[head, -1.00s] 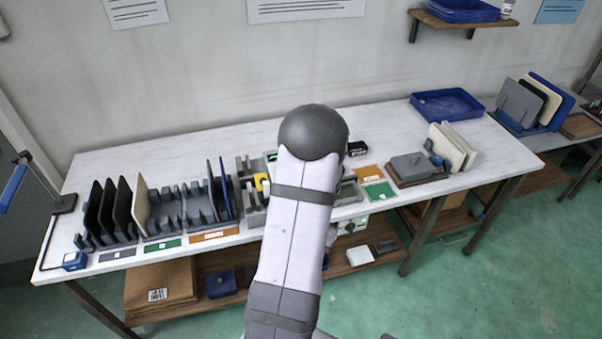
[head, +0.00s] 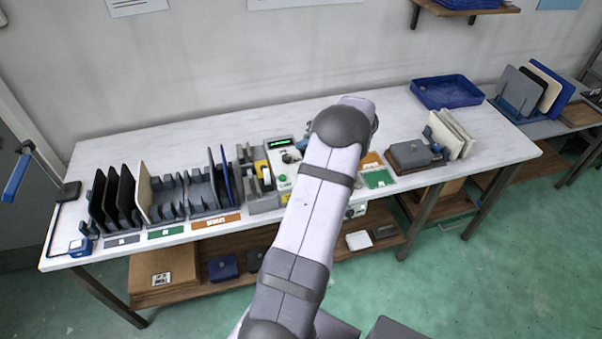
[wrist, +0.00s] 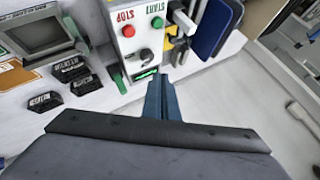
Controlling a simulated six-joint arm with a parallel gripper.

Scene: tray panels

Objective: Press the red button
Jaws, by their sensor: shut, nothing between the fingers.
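The red button (wrist: 128,31) is on a pale control box (wrist: 136,50), under an upside-down STOP label, in the wrist view. A green button (wrist: 157,22) sits to its right by a START label. My gripper (wrist: 161,80) is shut and empty; its fingertips show below the box's green display (wrist: 146,76), apart from the red button in the picture. In the head view the control box (head: 283,172) stands on the table just left of my arm. My gripper is hidden behind the arm there, and I cannot make out the red button.
Racks with upright panels (head: 126,195) stand left of the box on the white table (head: 200,140). A grey device (head: 411,154) and a blue tray (head: 446,92) are to the right. The wrist view shows a grey screen-like unit (wrist: 42,36) and dark labelled blocks (wrist: 81,84) left of the box.

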